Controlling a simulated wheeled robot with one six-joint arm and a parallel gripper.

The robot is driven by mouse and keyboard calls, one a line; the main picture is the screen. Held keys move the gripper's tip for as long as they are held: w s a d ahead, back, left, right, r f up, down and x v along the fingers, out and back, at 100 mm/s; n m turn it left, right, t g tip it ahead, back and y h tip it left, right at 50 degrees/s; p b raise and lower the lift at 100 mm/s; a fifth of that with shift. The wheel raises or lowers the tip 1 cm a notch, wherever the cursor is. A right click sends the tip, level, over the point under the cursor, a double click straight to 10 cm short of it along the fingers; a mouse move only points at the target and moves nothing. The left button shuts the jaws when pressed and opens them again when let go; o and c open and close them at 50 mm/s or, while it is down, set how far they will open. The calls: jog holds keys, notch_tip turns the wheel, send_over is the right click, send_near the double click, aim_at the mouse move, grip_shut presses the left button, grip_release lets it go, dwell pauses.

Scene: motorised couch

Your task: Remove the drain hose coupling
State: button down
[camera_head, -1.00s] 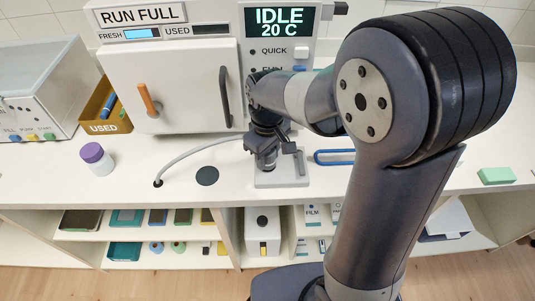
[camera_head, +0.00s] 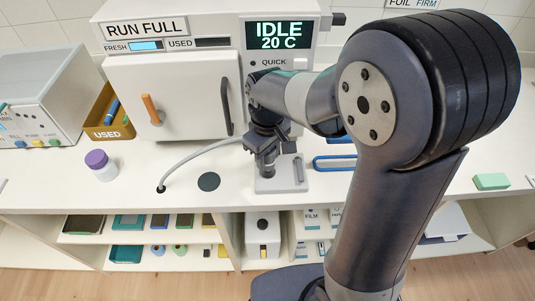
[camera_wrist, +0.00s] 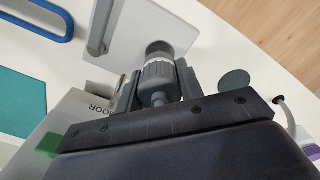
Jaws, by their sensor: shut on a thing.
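The drain hose coupling (camera_wrist: 158,76) is a grey ribbed cylinder with a darker round end, seen in the wrist view. My gripper (camera_wrist: 158,84) has one finger on each side of it and is shut on it. In the head view my gripper (camera_head: 265,163) points down in front of the machine, over a light grey base plate (camera_head: 293,178), and hides most of the coupling. The grey drain hose (camera_head: 205,154) runs from a hole in the counter up behind my gripper. I cannot tell whether the coupling is seated or free.
The white machine (camera_head: 185,90), display reading IDLE 20 C, stands behind. A purple-capped jar (camera_head: 103,167), a dark disc (camera_head: 208,182) and a yellow USED bin (camera_head: 112,136) are to the left. A blue handle (camera_head: 333,163) and green block (camera_head: 491,181) are to the right.

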jog(key=shift+r, duration=0.1)
notch_tip(320, 180, up, 7)
jog(key=p, duration=0.6)
dwell(0.5)
